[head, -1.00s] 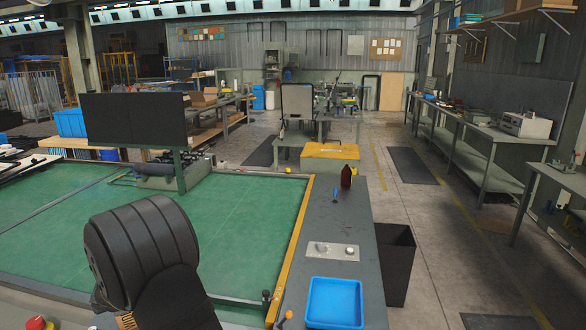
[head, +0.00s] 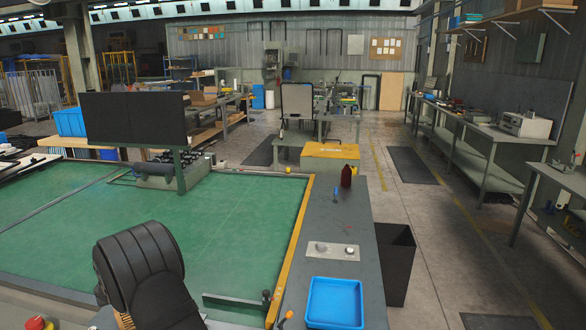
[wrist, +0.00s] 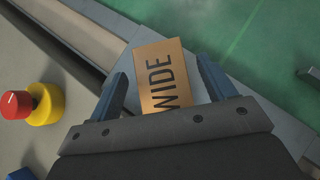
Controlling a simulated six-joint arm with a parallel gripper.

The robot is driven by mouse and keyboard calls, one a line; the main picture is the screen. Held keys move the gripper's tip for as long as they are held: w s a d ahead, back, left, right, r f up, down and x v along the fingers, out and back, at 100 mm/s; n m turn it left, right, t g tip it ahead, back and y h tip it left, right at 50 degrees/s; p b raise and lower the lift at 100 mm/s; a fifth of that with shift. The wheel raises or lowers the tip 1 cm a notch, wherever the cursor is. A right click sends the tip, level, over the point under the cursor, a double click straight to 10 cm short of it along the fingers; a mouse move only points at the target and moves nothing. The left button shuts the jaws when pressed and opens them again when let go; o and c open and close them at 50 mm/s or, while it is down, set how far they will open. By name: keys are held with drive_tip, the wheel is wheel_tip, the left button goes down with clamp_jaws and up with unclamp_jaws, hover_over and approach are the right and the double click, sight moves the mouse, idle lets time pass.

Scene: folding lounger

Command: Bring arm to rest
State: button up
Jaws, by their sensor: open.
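My gripper (wrist: 161,70) is open in the wrist view, with its two blue fingers spread apart. In the head view my black arm (head: 140,268) shows at the bottom left, over the near edge of the green table; the gripper cannot be made out there.
A red knob on a yellow base (wrist: 45,104) is left of the gripper. The green table (head: 240,215) is mostly bare, with a black panel (head: 135,118) standing behind it. A blue tray (head: 334,302) sits on the grey bench at right.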

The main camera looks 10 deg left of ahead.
drive_tip(key=w+d+r, duration=0.4)
drive_tip(key=d+r, duration=0.4)
drive_tip(key=d, duration=0.3)
drive_tip(key=w+d+f+m+t+h, duration=0.1)
drive_tip(key=w+d+f+m+h, duration=0.1)
drive_tip(key=d, duration=0.5)
drive_tip(key=w+d+f+m+t+h, duration=0.1)
drive_tip(key=w+d+f+m+h, duration=0.2)
drive_tip(key=w+d+m, duration=0.3)
drive_tip(key=shift+w+d+t+h, duration=0.3)
drive_tip(key=shift+w+d+h, duration=0.25)
drive_tip(key=shift+w, duration=1.2)
